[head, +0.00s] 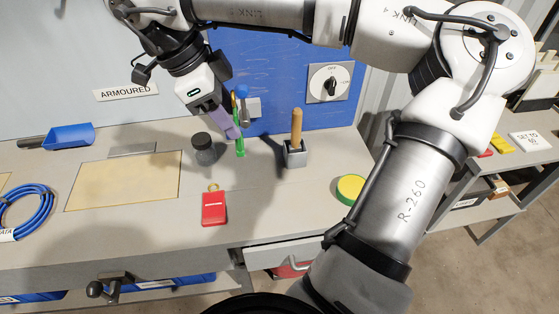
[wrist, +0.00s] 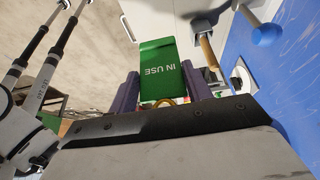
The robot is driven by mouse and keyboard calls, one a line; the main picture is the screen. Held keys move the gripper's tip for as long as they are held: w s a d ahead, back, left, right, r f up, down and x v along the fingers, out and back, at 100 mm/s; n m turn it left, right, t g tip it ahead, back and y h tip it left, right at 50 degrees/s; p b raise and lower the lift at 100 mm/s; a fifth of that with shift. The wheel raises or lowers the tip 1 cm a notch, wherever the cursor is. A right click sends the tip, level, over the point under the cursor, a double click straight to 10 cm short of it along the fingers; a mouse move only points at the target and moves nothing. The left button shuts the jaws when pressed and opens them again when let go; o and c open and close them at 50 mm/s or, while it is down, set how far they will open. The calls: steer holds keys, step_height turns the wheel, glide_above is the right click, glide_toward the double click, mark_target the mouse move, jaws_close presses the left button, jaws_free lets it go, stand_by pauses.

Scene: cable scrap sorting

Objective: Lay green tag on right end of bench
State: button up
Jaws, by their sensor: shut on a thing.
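The green tag (wrist: 158,65), lettered IN USE, is held between the two purple fingers of my gripper (wrist: 162,92) in the wrist view. In the head view my gripper (head: 231,128) points down over the back of the grey bench (head: 130,228), and the tag (head: 240,148) shows as a narrow green strip at the fingertips. The tag is between a dark jar and a wooden-handled tool. I cannot tell whether its lower end touches the bench. The bench's right end is partly hidden behind my arm.
The dark jar (head: 204,150) is close left of my gripper; the wooden-handled tool (head: 296,128) stands in a block to the right. A red tag (head: 214,208) lies in front. A yellow-green roll (head: 350,188) is near the right end. A drawer (head: 285,254) is below.

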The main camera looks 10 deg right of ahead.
steer(key=f+p, duration=0.1)
steer(key=f, duration=0.9)
steer(key=f+p, duration=0.2)
steer(key=f, duration=0.8)
steer(key=shift+w, duration=0.2)
steer(key=shift+f, duration=0.1)
steer(key=o, duration=0.9)
steer(key=shift+o, duration=0.2)
steer(key=b+v, duration=0.2)
steer(key=v, duration=1)
steer(key=shift+r, duration=0.25)
